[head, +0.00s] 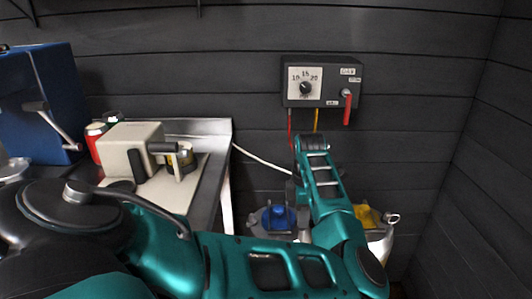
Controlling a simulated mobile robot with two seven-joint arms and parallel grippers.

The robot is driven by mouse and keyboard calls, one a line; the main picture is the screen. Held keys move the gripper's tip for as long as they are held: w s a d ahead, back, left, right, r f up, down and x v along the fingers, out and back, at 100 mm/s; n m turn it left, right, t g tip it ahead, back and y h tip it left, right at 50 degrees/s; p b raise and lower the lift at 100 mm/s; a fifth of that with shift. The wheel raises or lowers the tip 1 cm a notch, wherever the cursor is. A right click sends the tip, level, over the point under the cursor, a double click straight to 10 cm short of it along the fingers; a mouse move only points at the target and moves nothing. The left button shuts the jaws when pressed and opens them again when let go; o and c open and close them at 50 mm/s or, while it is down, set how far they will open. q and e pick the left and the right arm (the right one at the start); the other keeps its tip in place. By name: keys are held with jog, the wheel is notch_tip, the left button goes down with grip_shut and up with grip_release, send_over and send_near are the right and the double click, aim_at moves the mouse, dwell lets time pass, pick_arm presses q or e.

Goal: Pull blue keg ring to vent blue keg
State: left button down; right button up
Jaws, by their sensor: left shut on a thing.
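The blue keg (277,219) stands on the floor below the control box, its blue top showing to the left of my forearm. My left arm comes in from the left, and its teal forearm rises and bends over beside this keg. My left gripper (296,198) is a dark shape mostly hidden behind the forearm, at the right side of the blue top. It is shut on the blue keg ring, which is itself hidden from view. My right gripper is not in view.
A yellow-topped keg (367,216) with a metal ring (392,218) stands to the right, partly behind my arm. A grey control box (322,82) with a dial and red lever hangs on the wall. A counter (217,150) with a cream machine (133,148) is left.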

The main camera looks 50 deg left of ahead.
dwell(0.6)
pick_arm(q)
jog(key=shift+f+b, duration=0.35)
jog(key=shift+f, duration=0.2)
jog(key=shift+c, duration=1.4)
grip_release()
jog(key=shift+r+p, duration=2.55)
jog(key=shift+r, duration=0.5)
